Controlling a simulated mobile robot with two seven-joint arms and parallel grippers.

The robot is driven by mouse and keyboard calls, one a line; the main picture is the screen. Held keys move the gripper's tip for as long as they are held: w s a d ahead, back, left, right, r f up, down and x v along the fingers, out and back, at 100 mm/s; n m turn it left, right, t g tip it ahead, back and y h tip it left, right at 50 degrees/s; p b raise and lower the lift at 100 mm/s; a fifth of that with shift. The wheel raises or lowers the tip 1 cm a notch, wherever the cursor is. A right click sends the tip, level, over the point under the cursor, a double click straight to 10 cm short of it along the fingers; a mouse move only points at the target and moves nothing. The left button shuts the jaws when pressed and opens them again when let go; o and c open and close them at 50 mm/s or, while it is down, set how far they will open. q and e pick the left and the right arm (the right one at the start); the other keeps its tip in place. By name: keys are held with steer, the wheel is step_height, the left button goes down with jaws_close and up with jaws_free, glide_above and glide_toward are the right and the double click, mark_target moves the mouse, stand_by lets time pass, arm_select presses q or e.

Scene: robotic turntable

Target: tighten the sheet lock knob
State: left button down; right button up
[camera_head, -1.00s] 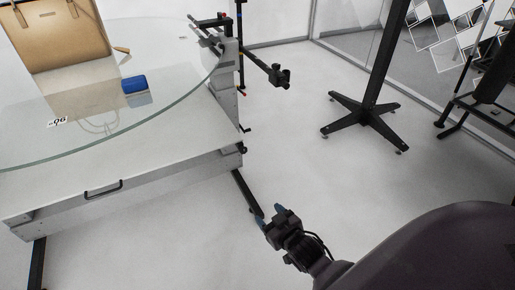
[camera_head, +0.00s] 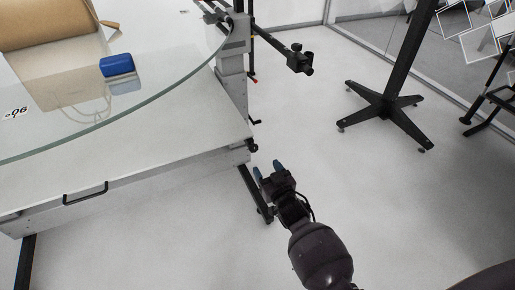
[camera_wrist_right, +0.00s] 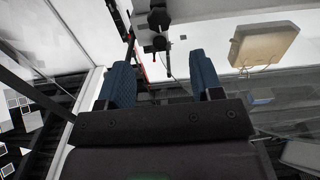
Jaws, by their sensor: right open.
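A small round black knob (camera_head: 252,145) sticks out at the near right corner of the turntable's frame (camera_head: 180,168) in the head view. It may be the sheet lock knob; no label shows. My right gripper (camera_head: 268,168) is just below and right of it, apart from it, with blue-padded fingers spread and empty. In the right wrist view, dark knob-like parts (camera_wrist_right: 159,20) show ahead, beyond the open fingers, and I cannot match them surely to the head view. My left gripper is not in view.
The round glass top (camera_head: 150,98) carries a tan bag (camera_head: 40,20) and a blue object (camera_head: 117,65). A black arm (camera_head: 285,55) juts right from the frame. A black stand (camera_head: 387,108) is at right. The floor between is clear.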

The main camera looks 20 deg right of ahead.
mark_target(254, 149)
steer(key=w, duration=0.2)
steer(key=w+b, duration=0.1)
steer(key=w, duration=0.2)
steer(key=w+b, duration=0.1)
steer(key=w, duration=0.2)
steer(key=shift+a+f, duration=0.15)
steer(key=shift+f, duration=0.1)
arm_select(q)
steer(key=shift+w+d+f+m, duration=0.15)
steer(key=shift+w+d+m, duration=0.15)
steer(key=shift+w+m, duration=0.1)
arm_select(e)
steer(key=shift+w+r, duration=0.2)
steer(key=shift+w, duration=0.65)
steer(key=c, duration=0.9)
